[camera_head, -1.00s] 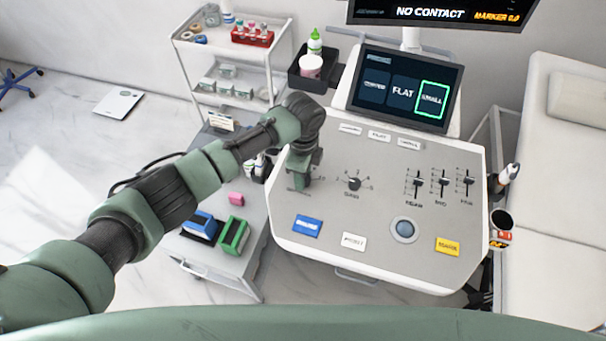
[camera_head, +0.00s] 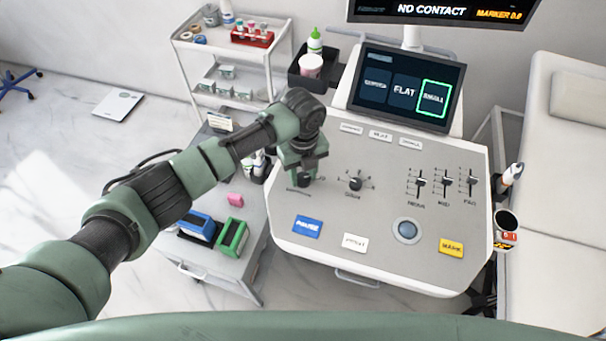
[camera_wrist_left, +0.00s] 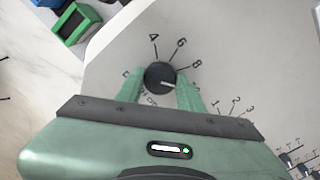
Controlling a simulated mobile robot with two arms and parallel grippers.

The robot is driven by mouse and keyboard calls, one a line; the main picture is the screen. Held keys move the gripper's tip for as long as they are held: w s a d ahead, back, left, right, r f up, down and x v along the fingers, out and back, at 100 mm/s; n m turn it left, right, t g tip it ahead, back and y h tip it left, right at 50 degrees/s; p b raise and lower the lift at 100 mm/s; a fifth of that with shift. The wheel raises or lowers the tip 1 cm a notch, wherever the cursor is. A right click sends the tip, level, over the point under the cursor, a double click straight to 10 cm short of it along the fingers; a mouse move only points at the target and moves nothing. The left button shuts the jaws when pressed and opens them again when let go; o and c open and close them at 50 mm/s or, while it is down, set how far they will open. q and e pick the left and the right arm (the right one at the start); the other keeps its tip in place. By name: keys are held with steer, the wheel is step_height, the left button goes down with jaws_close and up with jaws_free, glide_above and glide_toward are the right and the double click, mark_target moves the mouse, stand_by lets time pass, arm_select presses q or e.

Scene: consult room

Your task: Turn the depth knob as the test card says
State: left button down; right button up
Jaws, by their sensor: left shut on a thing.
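The depth knob (camera_wrist_left: 160,77) is a round black dial with a white pointer mark, on the grey panel. In the left wrist view the mark points right, just below the 8. A 4 and a 6 show above the knob; other scale marks are partly hidden by the fingers. My left gripper (camera_wrist_left: 161,90) is shut on the knob, one finger at each side. In the head view my left gripper (camera_head: 304,178) is at the panel's left part and hides most of the knob. I cannot make out a readable test card. My right gripper is not in view.
The gain knob (camera_head: 355,184) is just right of my gripper, with several sliders (camera_head: 444,182) further right. The screen (camera_head: 406,88) has its right tile outlined green. Blue (camera_head: 307,227), white (camera_head: 355,243) and yellow (camera_head: 451,247) buttons line the front. A side trolley (camera_head: 262,208) stands left.

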mark_target(303, 177)
arm_select(q)
steer(key=shift+r+m, duration=0.1)
steer(key=shift+m, duration=0.4)
steer(key=c, duration=0.9)
jaws_free()
step_height(303, 177, up, 8)
steer(key=shift+f+b, duration=0.15)
steer(key=shift+b, duration=0.85)
